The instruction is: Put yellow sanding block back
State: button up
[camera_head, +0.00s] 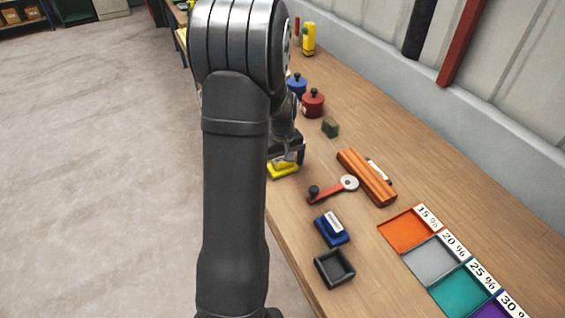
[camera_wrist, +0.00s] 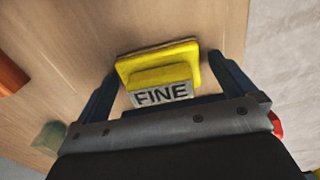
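The yellow sanding block (camera_head: 283,171) lies on the wooden bench near its left edge, partly hidden by my gripper (camera_head: 288,157) just above it. In the wrist view, the yellow sanding block (camera_wrist: 158,65) shows a raised grip and a white label reading FINE. My gripper (camera_wrist: 163,66) is open, with one dark blue finger on each side of the block. A gap shows between the block and each finger. I cannot tell whether the fingertips reach down beside it.
A blue block (camera_head: 332,229) with a white label and a black tray (camera_head: 334,268) are nearer. A red-handled tool (camera_head: 331,189), a ribbed orange block (camera_head: 366,177), a green block (camera_head: 330,127) and red (camera_head: 313,103) and blue pots lie around. Coloured trays (camera_head: 408,230) line the right.

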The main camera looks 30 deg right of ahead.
aim_at(282, 159)
notch_tip(282, 159, up, 12)
jog(key=shift+r, duration=0.2)
dwell(0.4)
jog(key=shift+f, duration=4.2)
